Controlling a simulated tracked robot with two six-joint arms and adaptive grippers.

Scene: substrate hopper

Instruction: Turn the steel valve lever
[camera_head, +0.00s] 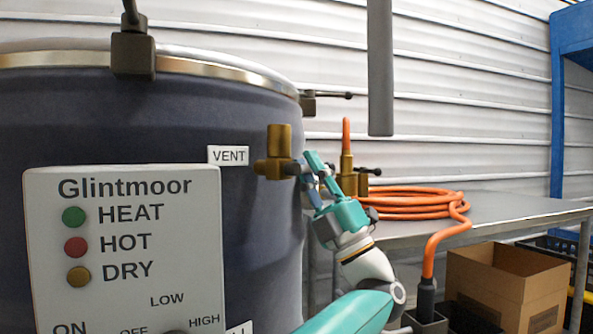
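A brass vent valve (279,152) sticks out of the dark drum's side, beside a white VENT label (228,155). A second brass fitting (347,178) with a dark handle and an orange hose stands behind the gripper.
The dark drum (130,125) with clamps on its metal rim fills the left. A Glintmoor control panel (125,240) is in front of it. A coiled orange hose (415,203) lies on a metal table (510,208). A cardboard box (510,290) stands below right.

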